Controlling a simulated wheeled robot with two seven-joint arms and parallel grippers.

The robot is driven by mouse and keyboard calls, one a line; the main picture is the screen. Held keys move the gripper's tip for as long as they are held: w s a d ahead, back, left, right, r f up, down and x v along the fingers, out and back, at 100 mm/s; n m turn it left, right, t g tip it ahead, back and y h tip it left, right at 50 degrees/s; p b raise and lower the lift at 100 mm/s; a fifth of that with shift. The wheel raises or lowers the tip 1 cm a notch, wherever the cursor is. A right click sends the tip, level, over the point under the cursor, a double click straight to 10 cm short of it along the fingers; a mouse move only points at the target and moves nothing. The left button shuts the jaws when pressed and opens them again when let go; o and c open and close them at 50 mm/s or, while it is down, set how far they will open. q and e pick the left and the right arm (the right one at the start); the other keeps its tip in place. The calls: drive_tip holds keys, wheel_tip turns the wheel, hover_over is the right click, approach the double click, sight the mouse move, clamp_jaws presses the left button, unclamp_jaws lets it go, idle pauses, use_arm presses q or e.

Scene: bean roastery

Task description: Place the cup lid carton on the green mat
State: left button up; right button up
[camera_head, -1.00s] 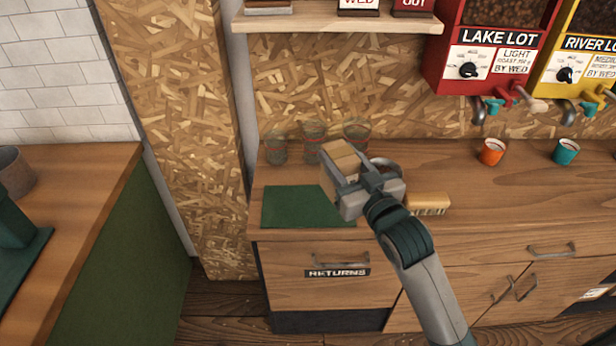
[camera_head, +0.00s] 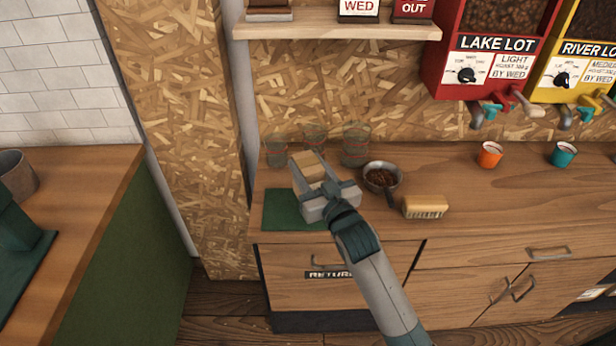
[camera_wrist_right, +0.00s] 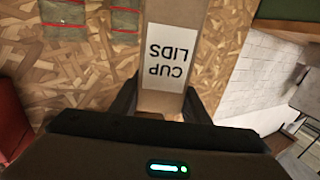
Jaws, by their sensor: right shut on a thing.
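The cup lid carton (camera_head: 308,165) is a small tan cardboard box. In the right wrist view the carton (camera_wrist_right: 168,55) shows a white label reading CUP LIDS, upside down. My right gripper (camera_head: 316,178) is shut on it. The green mat (camera_head: 283,211) lies flat at the left end of the wooden counter. In the head view the carton and gripper overlap the mat's upper right part. I cannot tell how high the carton is above it. My left gripper is not in view.
Several clear glasses (camera_head: 355,146) stand behind the mat. A pan of beans (camera_head: 383,177) and a yellow brush (camera_head: 425,206) are right of my gripper. An orange cup (camera_head: 489,154) and a teal cup (camera_head: 564,153) stand farther right. A shelf (camera_head: 335,27) hangs above.

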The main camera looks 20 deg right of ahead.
wheel_tip(320, 180, down, 3)
drive_tip(key=shift+p, duration=0.4)
drive_tip(key=shift+f, duration=0.25)
drive_tip(key=o, duration=1.1)
drive_tip(key=shift+f, duration=0.15)
drive_tip(key=shift+s, duration=0.15)
drive_tip(key=shift+s+d+b, duration=0.25)
drive_tip(key=shift+s+b, duration=0.25)
drive_tip(key=shift+s, duration=1.45)
drive_tip(key=shift+s+d+b, duration=0.2)
drive_tip(key=shift+s+b, duration=0.3)
drive_tip(key=shift+s, duration=1.45)
drive_tip(key=shift+s+d+b, duration=0.25)
drive_tip(key=shift+s+b, duration=0.25)
drive_tip(key=shift+s, duration=1.45)
